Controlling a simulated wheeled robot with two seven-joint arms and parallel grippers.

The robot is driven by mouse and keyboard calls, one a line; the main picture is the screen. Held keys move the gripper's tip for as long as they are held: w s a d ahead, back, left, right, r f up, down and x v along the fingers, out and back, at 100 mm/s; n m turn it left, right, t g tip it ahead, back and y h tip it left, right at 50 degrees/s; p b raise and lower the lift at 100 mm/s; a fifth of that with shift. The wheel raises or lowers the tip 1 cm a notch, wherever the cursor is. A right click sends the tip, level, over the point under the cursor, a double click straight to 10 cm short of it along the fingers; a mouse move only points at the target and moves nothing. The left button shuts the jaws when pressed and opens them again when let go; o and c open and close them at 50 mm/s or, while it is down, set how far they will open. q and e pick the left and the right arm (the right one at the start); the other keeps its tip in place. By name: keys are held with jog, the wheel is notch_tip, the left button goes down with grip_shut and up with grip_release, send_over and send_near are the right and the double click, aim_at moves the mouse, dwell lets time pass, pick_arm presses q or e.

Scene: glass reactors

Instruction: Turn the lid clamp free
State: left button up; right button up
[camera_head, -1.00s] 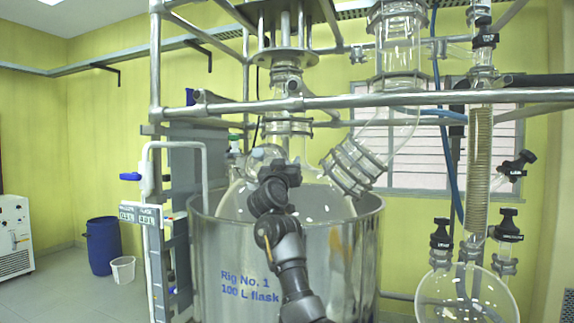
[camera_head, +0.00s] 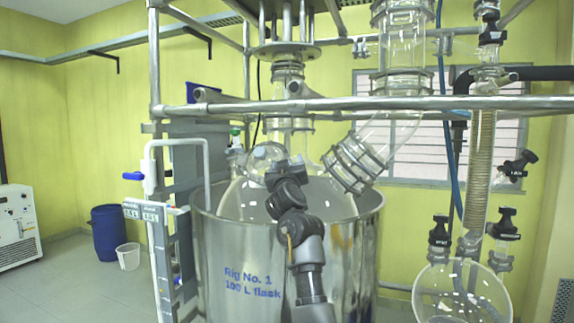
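The 100 L glass flask (camera_head: 238,200) sits inside a shiny metal vessel (camera_head: 245,245) marked "Rig No. 1, 100 L flask". Its glass neck (camera_head: 289,128) rises through the frame, with metal collars around it. A bolted flange coupling (camera_head: 357,164) joins the slanted glass tube on the right. I cannot tell which fitting is the lid clamp.
A metal pipe frame (camera_head: 430,104) crosses above the vessel. A glass coil condenser (camera_head: 478,170) and a round glass receiver (camera_head: 463,290) with black valves stand at right. A blue drum (camera_head: 106,233) and a white bucket (camera_head: 128,257) stand at left, with open floor before them.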

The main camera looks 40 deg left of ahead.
pick_arm(q)
jog(key=shift+s+d+f+b, duration=0.25)
jog(key=shift+s+f+b, duration=0.05)
jog(key=shift+f, duration=0.05)
jog(key=b+v, duration=0.2)
jog(key=v, duration=0.8)
jog(key=shift+b, duration=0.3)
jog(key=shift+d, duration=0.1)
